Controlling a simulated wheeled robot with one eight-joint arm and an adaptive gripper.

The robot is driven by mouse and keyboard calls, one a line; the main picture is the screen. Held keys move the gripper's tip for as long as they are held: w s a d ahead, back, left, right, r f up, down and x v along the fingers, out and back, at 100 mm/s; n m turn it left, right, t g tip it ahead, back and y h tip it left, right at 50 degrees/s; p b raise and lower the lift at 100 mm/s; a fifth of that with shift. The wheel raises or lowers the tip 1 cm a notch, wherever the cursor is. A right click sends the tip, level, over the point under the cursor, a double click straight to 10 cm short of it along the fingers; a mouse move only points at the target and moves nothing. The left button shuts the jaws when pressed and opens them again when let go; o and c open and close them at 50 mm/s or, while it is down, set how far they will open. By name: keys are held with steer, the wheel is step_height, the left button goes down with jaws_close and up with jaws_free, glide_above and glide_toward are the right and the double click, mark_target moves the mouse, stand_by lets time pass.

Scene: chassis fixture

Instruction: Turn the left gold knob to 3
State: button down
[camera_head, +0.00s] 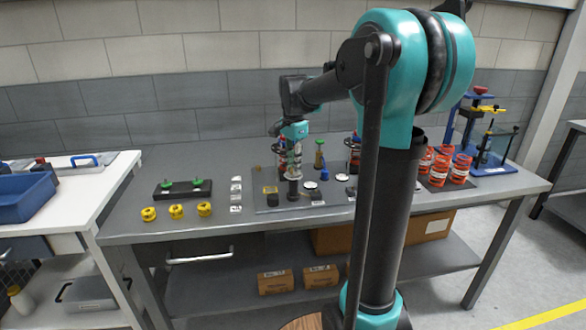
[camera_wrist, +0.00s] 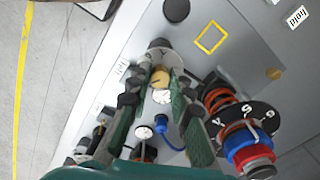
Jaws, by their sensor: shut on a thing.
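In the wrist view a gold knob (camera_wrist: 160,77) sits between the fingers of my gripper (camera_wrist: 158,90). The green-padded fingers are closed on its sides. A pale round plate (camera_wrist: 162,52) shows beside the knob, and a white dial face (camera_wrist: 162,97) lies on its other side. I cannot read the knob's setting. The knob is hidden there by the gripper.
A blue knob with a cable (camera_wrist: 163,124) is nearby. Yellow rings (camera_head: 176,211) and a black block with green knobs (camera_head: 183,188) lie left on the bench.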

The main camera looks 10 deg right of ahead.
steer(key=n, duration=0.8)
steer(key=shift+n, duration=0.4)
steer(key=c, duration=1.5)
jaws_free()
steer(key=shift+c, duration=0.2)
steer(key=shift+r, duration=3.5)
